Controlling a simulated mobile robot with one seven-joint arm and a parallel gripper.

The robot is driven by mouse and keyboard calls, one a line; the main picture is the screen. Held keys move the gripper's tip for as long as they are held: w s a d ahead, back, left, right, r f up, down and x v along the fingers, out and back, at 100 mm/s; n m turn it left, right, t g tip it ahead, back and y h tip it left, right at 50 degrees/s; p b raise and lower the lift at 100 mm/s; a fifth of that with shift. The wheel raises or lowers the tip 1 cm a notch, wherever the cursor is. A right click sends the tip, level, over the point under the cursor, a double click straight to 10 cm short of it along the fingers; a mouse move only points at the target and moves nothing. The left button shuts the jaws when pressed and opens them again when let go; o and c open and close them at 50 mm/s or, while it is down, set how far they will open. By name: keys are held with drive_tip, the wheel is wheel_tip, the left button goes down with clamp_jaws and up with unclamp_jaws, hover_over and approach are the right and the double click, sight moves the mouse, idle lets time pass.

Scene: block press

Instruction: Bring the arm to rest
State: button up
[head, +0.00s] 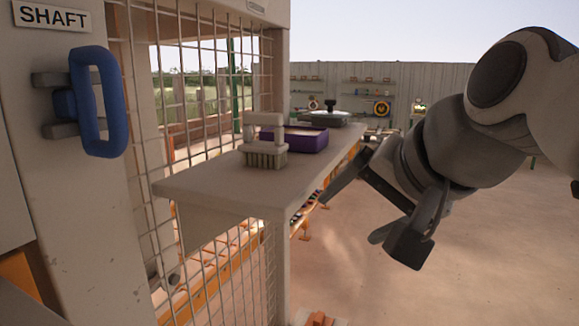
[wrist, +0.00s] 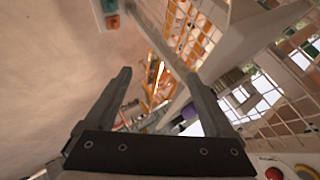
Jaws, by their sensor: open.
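My arm reaches in from the right in the head view, with my gripper (head: 350,217) pointing down and to the left. It hangs in the air to the right of the pale shelf (head: 225,190), apart from it. In the wrist view my gripper (wrist: 158,78) has its two dark fingers spread wide. Nothing is held between them. Beyond the fingers are orange machinery and the mesh, seen at a slant.
A brush (head: 264,155) and a purple tray (head: 307,140) sit on the shelf. Wire mesh (head: 180,90) stands behind it. A blue handle (head: 98,100) is on the left post under a SHAFT sign (head: 52,15). The floor (head: 430,285) below my arm is mostly clear.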

drive_tip(key=s+d+f+n+g+h+b, duration=0.1)
drive_tip(key=s+d+f+n, duration=0.1)
drive_tip(key=f, duration=0.5)
drive_tip(key=s+d+f+n+g+h+b, duration=0.1)
drive_tip(key=s+f+n, duration=0.1)
drive_tip(key=f, duration=0.5)
drive_tip(key=s+d+f+n+g+h+b, duration=0.1)
drive_tip(key=s+d+f, duration=0.1)
drive_tip(key=s+f, duration=0.2)
wheel_tip(320, 180, down, 4)
drive_tip(key=shift+d+r+n+h, duration=0.1)
drive_tip(key=shift+d+n+h, duration=0.2)
drive_tip(key=shift+d+n, duration=0.1)
